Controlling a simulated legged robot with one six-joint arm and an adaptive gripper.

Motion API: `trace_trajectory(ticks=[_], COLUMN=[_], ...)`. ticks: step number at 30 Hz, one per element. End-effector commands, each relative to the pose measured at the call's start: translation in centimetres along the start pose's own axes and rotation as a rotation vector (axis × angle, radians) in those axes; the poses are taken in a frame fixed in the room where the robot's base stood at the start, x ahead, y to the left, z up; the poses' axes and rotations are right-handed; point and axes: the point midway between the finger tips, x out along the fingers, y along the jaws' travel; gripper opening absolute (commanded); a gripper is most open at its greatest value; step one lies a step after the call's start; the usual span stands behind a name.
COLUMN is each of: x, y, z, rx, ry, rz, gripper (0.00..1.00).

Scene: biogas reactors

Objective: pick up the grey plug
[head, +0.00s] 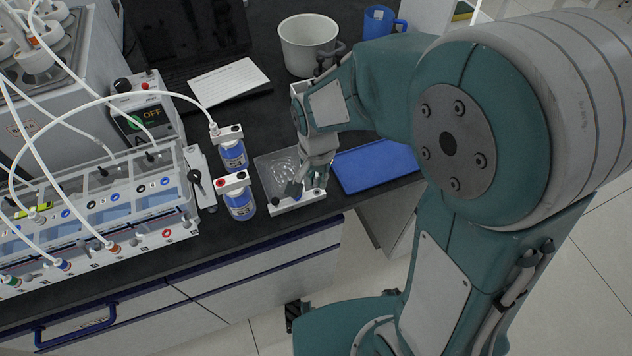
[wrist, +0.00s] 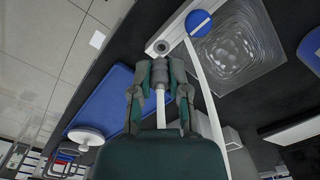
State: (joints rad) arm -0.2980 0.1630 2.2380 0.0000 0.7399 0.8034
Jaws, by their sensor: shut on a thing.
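My gripper (wrist: 159,78) is shut on the grey plug (wrist: 160,68), a small grey cylindrical piece between its two fingertips in the wrist view. In the head view my gripper (head: 298,183) points down at the white-framed tray (head: 298,205) near the bench's front edge. The tray has a clear, rippled inside. The plug is small and partly hidden by the fingers there.
Two blue-labelled bottles (head: 233,155) (head: 240,203) stand left of the tray. A blue mat (head: 375,166) lies to its right. A white pot (head: 307,45) and a blue mug (head: 378,22) stand behind. A rack with tubes (head: 110,205) fills the left.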

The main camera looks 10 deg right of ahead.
Motion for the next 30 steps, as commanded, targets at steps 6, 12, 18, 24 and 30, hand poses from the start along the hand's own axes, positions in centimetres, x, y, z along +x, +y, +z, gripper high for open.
trace_trajectory(ticks=[6,12,18,24,30], x=[-2.3,-4.3,-5.8,-6.8,-7.8], y=[0.9,1.8,2.8,3.9,5.1], z=[1.6,3.1,4.9,6.8,8.8], rx=[0.000,-0.001,-0.001,-0.002,-0.002], ry=[0.002,0.002,0.001,0.001,0.001], rz=[-0.002,-0.003,-0.001,-0.002,-0.002], gripper=[0.01,0.01,0.01,0.01,0.01])
